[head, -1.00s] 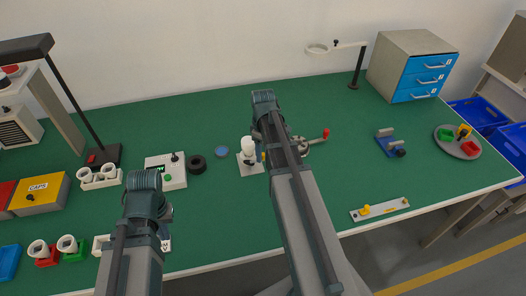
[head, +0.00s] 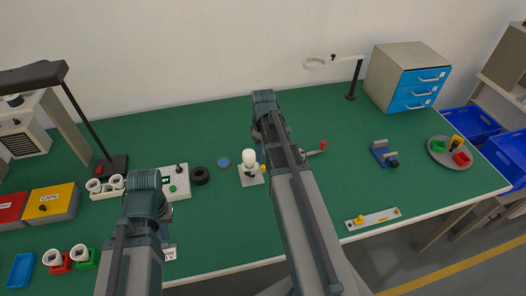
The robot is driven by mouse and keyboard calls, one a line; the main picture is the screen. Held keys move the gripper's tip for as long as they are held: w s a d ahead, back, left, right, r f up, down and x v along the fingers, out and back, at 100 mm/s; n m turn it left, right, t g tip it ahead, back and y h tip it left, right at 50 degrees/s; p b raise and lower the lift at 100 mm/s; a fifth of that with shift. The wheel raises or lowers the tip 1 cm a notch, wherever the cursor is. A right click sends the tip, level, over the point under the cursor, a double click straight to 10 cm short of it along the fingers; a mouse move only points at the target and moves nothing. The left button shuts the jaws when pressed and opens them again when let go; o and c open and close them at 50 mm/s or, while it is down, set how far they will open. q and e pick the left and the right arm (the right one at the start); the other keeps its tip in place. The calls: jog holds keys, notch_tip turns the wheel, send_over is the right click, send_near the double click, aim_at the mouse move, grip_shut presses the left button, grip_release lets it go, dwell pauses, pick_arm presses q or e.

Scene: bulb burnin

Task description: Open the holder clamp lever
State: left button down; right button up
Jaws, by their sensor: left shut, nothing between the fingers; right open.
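A white bulb-shaped piece (head: 249,157) stands upright on a small pale holder base (head: 252,179), with a small yellow part (head: 263,167) at its right. A lever with a red knob (head: 323,145) sticks out to the right from behind my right arm; the rest of that device is hidden. I cannot tell which of these is the clamp lever. My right gripper (head: 263,115) is above the bench beside the holder, open; its fingertips are hard to see. My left gripper (head: 146,195) is shut and empty at the front left, over the bench.
A white box with a green button (head: 176,187), a black ring (head: 199,175) and a blue disc (head: 223,162) lie left of the holder. A blue fixture (head: 384,154), a pale bar (head: 373,219) and a round grey tray (head: 436,157) are to the right.

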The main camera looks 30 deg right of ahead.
pick_arm(q)
notch_tip(320, 180, up, 7)
jog(key=p, duration=0.5)
jog(key=shift+p, duration=0.3)
pick_arm(e)
notch_tip(320, 180, up, 7)
pick_arm(q)
jog(key=shift+f, duration=0.1)
pick_arm(e)
jog(key=shift+f, duration=0.15)
pick_arm(q)
notch_tip(320, 180, down, 3)
jog(key=b, duration=0.3)
jog(key=shift+f, duration=0.1)
pick_arm(e)
jog(key=s+a+f, duration=0.1)
jog(key=s+a, duration=0.3)
jog(key=a, duration=0.5)
jog(key=s+a+f+m, duration=0.1)
jog(key=s+a, duration=0.4)
jog(key=a, duration=0.4)
jog(key=s+a+f+m+h, duration=0.1)
jog(key=s+a, duration=0.4)
jog(key=a, duration=0.4)
jog(key=shift+a, duration=0.2)
